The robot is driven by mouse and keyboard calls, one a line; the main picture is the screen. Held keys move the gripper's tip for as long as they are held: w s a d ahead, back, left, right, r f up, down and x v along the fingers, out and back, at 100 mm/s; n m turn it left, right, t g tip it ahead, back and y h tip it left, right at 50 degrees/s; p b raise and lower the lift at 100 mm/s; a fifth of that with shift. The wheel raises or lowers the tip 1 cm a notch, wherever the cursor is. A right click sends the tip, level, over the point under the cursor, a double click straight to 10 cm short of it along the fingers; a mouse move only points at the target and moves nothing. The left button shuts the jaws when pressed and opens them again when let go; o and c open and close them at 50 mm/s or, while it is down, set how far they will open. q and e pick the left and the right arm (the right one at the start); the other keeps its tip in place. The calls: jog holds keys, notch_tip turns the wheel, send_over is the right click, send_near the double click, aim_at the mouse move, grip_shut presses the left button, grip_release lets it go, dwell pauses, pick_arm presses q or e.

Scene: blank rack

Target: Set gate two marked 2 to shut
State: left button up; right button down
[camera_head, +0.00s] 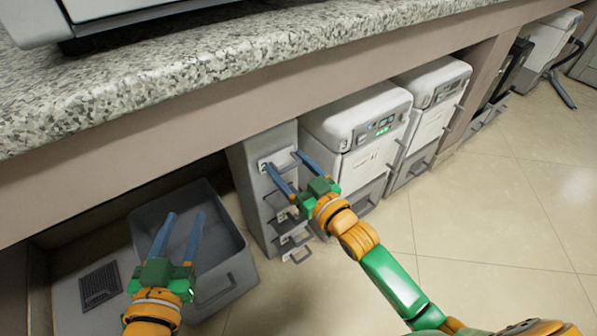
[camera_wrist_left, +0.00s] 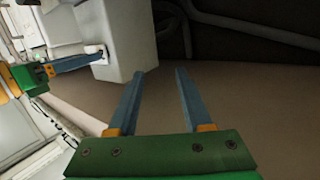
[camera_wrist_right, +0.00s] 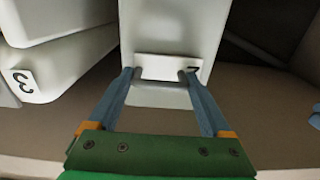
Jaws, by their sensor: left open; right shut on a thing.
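A narrow grey unit (camera_head: 245,185) stands under the counter. Near its top is a white plate (camera_head: 278,160) with a dark mark that looks like a 2 in the head view. In the right wrist view the plate (camera_wrist_right: 160,67) lies between the fingertips, its mark partly covered by a finger. My left gripper (camera_head: 184,224) is open and empty, above a grey bin and apart from the unit. The plate's exact setting is hard to tell.
The open grey bin (camera_head: 215,285) is left of the unit. Lower handles (camera_head: 296,256) are on the unit's front. A white box marked 3 (camera_wrist_right: 35,75) and another white box (camera_head: 435,85) stand to the right. The counter edge (camera_head: 240,70) overhangs.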

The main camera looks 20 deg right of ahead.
jog(key=shift+r, duration=0.2)
pick_arm(q)
jog(key=shift+w, duration=0.1)
pick_arm(e)
grip_release()
jog(key=shift+w+f, duration=0.1)
jog(key=shift+w, duration=0.05)
jog(key=shift+f, duration=0.1)
jog(key=p+v, duration=0.1)
jog(key=v, duration=0.2)
pick_arm(q)
jog(key=s+a+f+g+y+p, duration=0.1)
jog(key=s+a+f+g, duration=0.3)
jog(key=s+f+g, duration=0.6)
notch_tip(320, 180, down, 4)
jog(key=shift+s+r+n+y, duration=0.1)
jog(key=shift+s+n+y, duration=0.3)
jog(key=shift+y, duration=0.5)
pick_arm(e)
jog(key=v, duration=0.4)
